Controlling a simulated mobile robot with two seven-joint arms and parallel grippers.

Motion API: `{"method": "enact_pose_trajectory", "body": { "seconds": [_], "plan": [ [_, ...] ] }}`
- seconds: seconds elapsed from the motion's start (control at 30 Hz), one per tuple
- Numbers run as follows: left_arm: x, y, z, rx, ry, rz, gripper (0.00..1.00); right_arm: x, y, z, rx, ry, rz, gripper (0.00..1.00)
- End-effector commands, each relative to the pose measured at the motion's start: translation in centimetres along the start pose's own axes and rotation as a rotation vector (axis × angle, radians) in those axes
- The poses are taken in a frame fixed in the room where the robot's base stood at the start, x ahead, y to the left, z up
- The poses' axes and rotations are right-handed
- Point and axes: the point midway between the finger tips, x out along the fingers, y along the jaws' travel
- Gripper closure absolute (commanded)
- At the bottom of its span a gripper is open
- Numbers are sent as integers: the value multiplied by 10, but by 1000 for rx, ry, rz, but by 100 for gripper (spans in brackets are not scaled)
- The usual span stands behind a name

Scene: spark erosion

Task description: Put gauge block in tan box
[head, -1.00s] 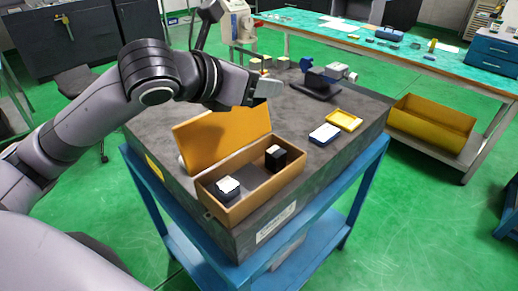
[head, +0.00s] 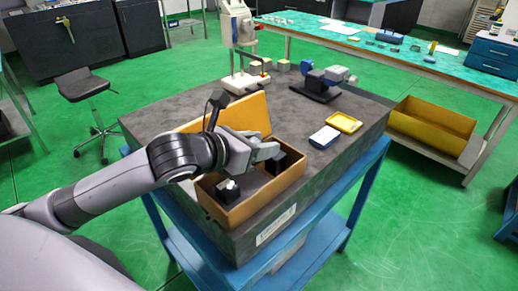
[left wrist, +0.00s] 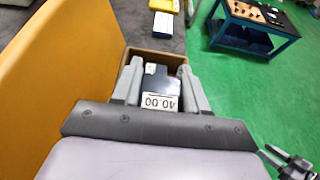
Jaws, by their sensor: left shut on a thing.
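The tan box (head: 262,203) is open on the dark table top, its orange-yellow lid (head: 252,108) raised at the back. My left gripper (head: 274,153) is low over the right half of the box. It is shut on a black gauge block (head: 287,162) with a white label reading "40.00", which shows between the fingers in the left wrist view (left wrist: 160,102). The fingers partly hide it, and I cannot tell whether it touches the box floor. Another black block with a white top (head: 228,190) sits in the box's left half.
A blue and white block (head: 324,136) and a yellow tray (head: 344,122) lie right of the box. A dark vise-like device (head: 320,85) and a white stand (head: 245,82) are farther back. The table's right part is mostly clear.

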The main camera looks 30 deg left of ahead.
Motion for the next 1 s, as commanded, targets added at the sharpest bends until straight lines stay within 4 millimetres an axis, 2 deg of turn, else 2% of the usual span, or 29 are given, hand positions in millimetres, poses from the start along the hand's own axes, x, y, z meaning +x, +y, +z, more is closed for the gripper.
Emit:
{"method": "enact_pose_trajectory", "body": {
  "seconds": [0.17, 0.97, 1.0],
  "plan": [
    [5, 0, -12, 1, -4, 1, 100, -1, 0, -1, 0, 1, 0, 62],
    [10, 1, -24, 3, -4, 2, 100, 1, 0, 1, 0, 1, 1, 62],
    [10, 1, -26, 2, 0, 2, 48, 1, 0, 1, 0, 1, 1, 62]
  ]
}}
